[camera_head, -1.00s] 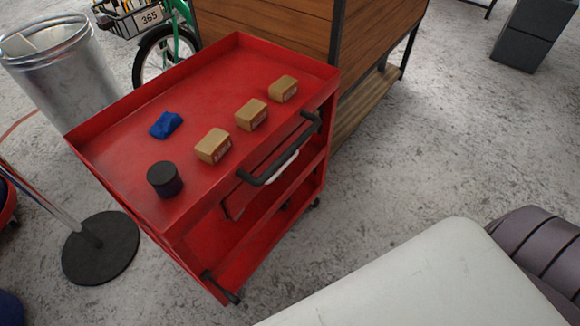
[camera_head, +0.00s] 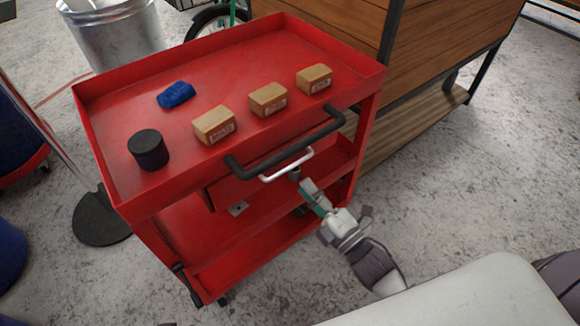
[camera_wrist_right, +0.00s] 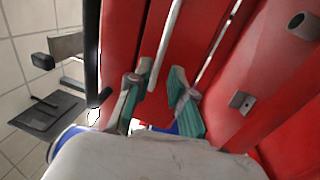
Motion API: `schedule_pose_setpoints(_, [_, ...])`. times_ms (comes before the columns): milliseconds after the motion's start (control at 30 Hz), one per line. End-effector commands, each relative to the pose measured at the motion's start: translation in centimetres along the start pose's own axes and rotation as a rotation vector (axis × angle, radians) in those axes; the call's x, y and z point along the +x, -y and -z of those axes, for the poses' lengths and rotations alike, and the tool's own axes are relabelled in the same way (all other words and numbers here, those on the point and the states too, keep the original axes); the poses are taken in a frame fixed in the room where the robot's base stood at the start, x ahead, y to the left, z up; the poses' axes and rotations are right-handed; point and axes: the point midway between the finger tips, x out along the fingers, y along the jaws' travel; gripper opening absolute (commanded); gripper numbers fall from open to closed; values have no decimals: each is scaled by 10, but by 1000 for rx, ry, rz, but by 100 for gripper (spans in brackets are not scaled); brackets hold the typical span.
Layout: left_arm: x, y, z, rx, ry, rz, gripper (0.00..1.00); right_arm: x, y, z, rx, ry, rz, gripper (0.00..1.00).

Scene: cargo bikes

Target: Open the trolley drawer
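The red trolley (camera_head: 120,205) stands in front of me with its drawer (camera_head: 232,190) under the top tray. The drawer's pale bar handle (camera_head: 286,166) sits just below the trolley's black push handle (camera_head: 285,143). My right gripper (camera_head: 303,184) is close to the right end of the drawer handle. In the right wrist view my right gripper (camera_wrist_right: 156,88) has its two green-padded fingers apart. The drawer handle (camera_wrist_right: 166,42) runs down toward the gap between them, near the left finger. I cannot tell whether they touch. My left gripper is not in view.
Several small items lie on the top tray: cardboard boxes (camera_head: 268,99), a blue cloth-like item (camera_head: 176,95) and a black cylinder (camera_head: 148,150). A wooden box (camera_head: 330,28) stands behind right. A metal bin (camera_head: 115,40) and post base (camera_head: 100,220) are at left. Floor at right is clear.

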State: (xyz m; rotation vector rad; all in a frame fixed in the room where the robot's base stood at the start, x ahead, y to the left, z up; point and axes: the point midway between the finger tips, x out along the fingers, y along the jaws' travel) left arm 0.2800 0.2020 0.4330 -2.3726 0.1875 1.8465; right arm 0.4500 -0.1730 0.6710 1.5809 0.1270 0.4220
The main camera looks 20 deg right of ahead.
Motion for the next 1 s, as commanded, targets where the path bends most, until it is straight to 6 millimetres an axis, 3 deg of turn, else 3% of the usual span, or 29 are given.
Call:
schedule_pose_setpoints(200, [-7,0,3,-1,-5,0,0,46,0,0,1,0,-2,22])
schedule_pose_setpoints(400, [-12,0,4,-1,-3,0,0,69,1,0,1,0,0,22])
schedule_pose_setpoints(800, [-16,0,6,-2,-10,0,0,76,1,0,2,1,3,22])
schedule_pose_setpoints(933, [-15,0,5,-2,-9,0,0,76,1,0,2,1,3,0])
schedule_pose_setpoints(1000, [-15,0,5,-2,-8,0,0,76,1,0,2,1,3,0])
